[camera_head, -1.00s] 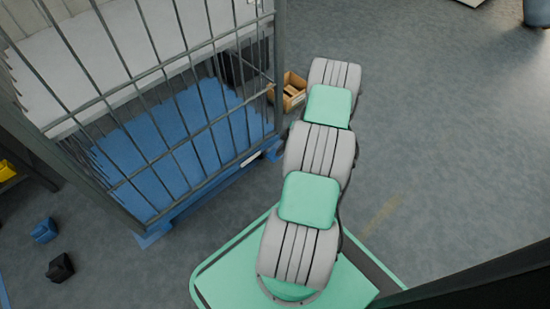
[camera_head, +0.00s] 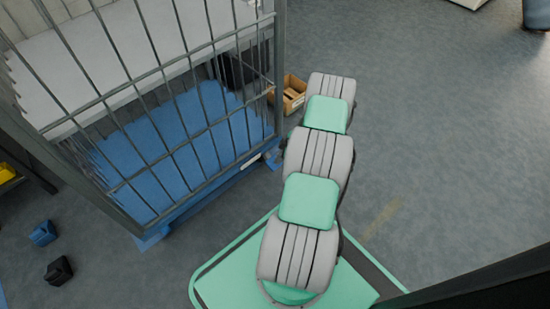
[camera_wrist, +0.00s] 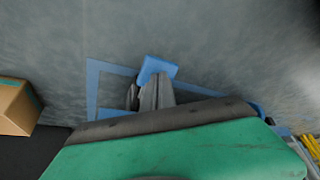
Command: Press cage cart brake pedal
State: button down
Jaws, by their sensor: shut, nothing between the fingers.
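The cage cart (camera_head: 150,75) stands at the left in the head view, with dark bars and a blue base. A small blue piece that looks like the brake pedal (camera_wrist: 157,67) shows in the wrist view. My gripper (camera_wrist: 157,86) appears as shut grey fingers beyond the green hand body. Their tips are close to the blue piece; I cannot tell whether they touch it. In the head view my arm covers the gripper, and the pedal cannot be made out.
An open cardboard box (camera_head: 291,95) sits on the floor beside the cart's right corner; a box also shows at the left in the wrist view (camera_wrist: 18,108). A blue line (camera_wrist: 93,80) frames the pedal area. Small blocks (camera_head: 58,270) lie left.

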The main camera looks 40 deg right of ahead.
jog(key=shift+s+d+r, duration=0.25)
jog(key=shift+s+d, duration=0.25)
jog(key=shift+s, duration=0.05)
jog(key=shift+s+d+r, duration=0.25)
jog(key=shift+s+d, duration=0.2)
jog(key=shift+s, duration=0.1)
jog(key=shift+r, duration=0.1)
jog(key=p+v, duration=0.3)
jog(key=v, duration=0.4)
jog(key=shift+s+r+p, duration=0.15)
jog(key=shift+r+p, duration=0.15)
jog(key=shift+d, duration=0.1)
